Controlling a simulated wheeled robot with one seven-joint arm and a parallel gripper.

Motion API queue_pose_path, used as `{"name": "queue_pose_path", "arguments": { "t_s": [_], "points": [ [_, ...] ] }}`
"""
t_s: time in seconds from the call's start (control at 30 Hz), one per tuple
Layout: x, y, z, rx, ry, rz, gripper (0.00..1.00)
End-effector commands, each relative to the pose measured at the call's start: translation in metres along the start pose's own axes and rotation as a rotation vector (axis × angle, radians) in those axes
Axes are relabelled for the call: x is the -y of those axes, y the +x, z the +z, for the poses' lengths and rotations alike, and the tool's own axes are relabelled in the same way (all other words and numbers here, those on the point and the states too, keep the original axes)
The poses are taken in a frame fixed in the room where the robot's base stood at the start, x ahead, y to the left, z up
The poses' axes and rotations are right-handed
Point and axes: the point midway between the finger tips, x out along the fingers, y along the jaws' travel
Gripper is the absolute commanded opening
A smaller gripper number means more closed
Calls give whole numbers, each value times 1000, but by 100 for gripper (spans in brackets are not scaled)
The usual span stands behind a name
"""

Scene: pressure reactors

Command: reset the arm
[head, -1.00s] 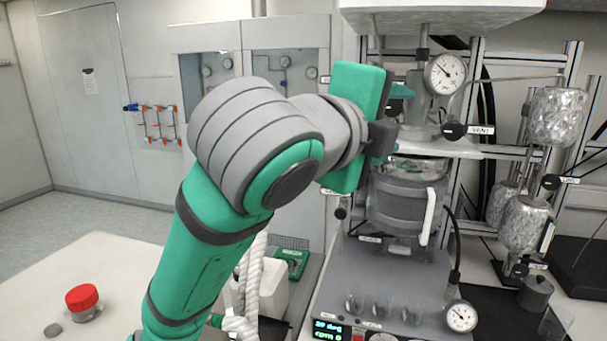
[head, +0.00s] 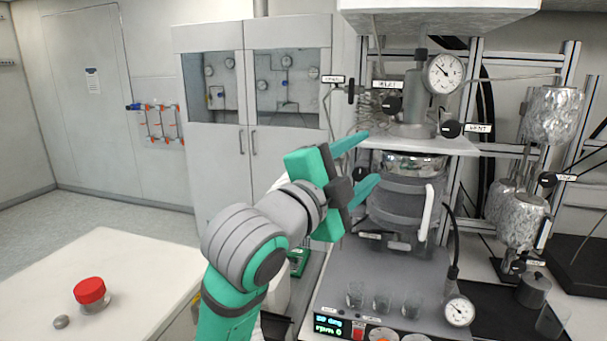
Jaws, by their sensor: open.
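My gripper (head: 364,161) is in the head view, just left of the reactor vessel (head: 398,205). Its two green fingers point right and slightly up, spread apart with nothing between them. The lower finger overlaps the left side of the vessel in the picture; I cannot tell whether they touch. My arm rises from the bottom of the picture, bent toward the right.
The reactor stand (head: 330,285) carries several small glass beakers, a display and a gauge (head: 459,311). A pressure gauge (head: 444,73) and valve knobs sit above. Open floor lies at far left.

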Motion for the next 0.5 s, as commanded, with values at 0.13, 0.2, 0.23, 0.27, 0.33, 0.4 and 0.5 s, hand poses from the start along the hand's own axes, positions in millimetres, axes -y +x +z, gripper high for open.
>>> {"name": "queue_pose_path", "arguments": {
  "t_s": [0.13, 0.2, 0.23, 0.27, 0.33, 0.4, 0.5],
  "points": [
    [-36, 3, 30, 5, -172, -58, 53],
    [-53, 3, 42, 11, -246, -85, 53],
    [-60, 3, 47, 14, -276, -96, 53],
    [-68, 2, 53, 18, -308, -108, 53],
    [-86, -1, 66, 31, -377, -135, 53],
    [-104, -4, 80, 47, -445, -162, 53],
    [-133, -11, 96, 70, -538, -199, 53]
  ]
}}
